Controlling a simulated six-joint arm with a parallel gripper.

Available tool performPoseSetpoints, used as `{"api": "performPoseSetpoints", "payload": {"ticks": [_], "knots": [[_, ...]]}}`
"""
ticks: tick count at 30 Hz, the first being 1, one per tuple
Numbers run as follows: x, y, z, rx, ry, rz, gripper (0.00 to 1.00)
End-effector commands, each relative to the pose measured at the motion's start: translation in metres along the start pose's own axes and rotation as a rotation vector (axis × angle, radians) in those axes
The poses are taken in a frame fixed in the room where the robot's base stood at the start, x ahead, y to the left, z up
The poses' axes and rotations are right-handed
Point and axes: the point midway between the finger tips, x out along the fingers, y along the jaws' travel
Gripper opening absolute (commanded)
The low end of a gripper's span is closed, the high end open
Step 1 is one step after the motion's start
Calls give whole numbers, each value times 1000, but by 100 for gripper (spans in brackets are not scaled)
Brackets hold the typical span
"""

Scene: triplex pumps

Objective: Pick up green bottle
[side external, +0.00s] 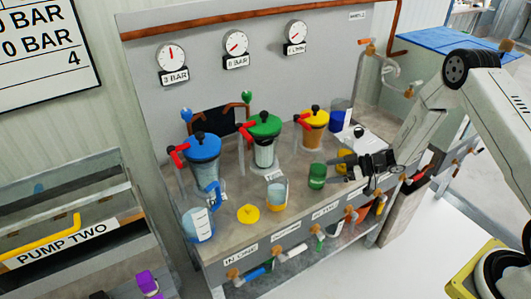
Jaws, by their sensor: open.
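A small green bottle (317,176) stands upright on the grey workbench, right of the middle. My gripper (345,178) comes in from the right, with its fingers pointing left toward the bottle. The gripper is open, and its fingertips are close to the bottle's right side. I cannot tell whether they touch it. A yellow item (347,158) is partly hidden behind my gripper.
Blue-lidded (203,148), green-lidded (264,127) and yellow-lidded (315,118) vessels with red handles stand behind. In front are a blue jug (197,225), a yellow lid (248,214) and a yellow-and-clear cup (277,195). A blue container (338,120) stands at the back right.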

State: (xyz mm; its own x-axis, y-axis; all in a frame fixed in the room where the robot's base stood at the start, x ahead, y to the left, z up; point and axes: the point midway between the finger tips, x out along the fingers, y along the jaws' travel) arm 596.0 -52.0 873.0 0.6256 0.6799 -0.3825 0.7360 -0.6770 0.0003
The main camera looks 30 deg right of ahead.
Motion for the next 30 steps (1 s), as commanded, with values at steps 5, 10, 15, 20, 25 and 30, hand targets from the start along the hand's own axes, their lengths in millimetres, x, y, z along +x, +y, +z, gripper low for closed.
{"api": "performPoseSetpoints", "payload": {"ticks": [5, 10, 15, 20, 25, 30], "knots": [[13, 0, 0, -1, 0, -3, 100], [33, 0, 0, -1, -1, -4, 100], [48, 0, 0, 0, -1, -2, 100], [51, 1, 0, 0, 0, 0, 100], [51, 1, 0, 0, 0, 0, 100], [51, 1, 0, 0, 0, 0, 100]]}}
